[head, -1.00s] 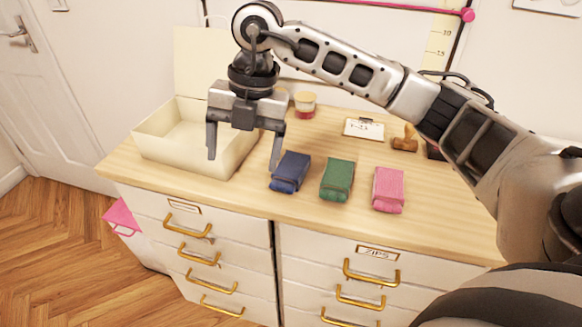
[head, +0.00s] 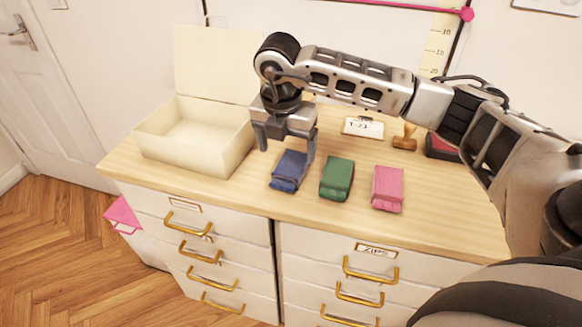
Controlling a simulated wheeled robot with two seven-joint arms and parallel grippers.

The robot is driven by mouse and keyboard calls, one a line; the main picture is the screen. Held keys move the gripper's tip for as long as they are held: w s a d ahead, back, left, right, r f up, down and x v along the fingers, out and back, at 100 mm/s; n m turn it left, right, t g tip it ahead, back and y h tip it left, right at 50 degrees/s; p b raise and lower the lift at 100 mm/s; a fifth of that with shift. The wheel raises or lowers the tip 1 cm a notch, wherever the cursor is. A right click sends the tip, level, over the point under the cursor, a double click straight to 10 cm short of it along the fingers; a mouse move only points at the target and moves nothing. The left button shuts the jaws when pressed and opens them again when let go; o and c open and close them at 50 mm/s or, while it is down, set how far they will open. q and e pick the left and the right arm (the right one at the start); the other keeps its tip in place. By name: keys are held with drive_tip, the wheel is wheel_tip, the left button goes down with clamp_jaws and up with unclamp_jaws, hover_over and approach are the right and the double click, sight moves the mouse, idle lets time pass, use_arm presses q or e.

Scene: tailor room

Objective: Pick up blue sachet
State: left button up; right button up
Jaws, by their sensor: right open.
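The blue sachet (head: 289,171) lies on the wooden dresser top, left of a green sachet (head: 337,179) and a pink sachet (head: 388,188). My right gripper (head: 287,152) is open above the blue sachet, with one finger to its upper left and the other by its upper right edge. The gripper hides a small part of the sachet's far end. I cannot tell whether the fingers touch it. My left gripper is not in view.
An open cream box (head: 195,140) stands at the left of the wooden top (head: 235,195). A card (head: 363,127), a wooden stamp (head: 405,138) and a dark red pad (head: 441,146) lie at the back right. The front strip of the top is clear.

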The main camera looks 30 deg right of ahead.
sight(290, 166)
drive_tip(key=f, duration=0.3)
drive_tip(key=d+f+p, duration=0.1)
drive_tip(key=shift+w+f, duration=0.1)
drive_tip(key=shift+f, duration=0.3)
drive_tip(key=c, duration=1.1)
drive_tip(key=shift+r, duration=0.2)
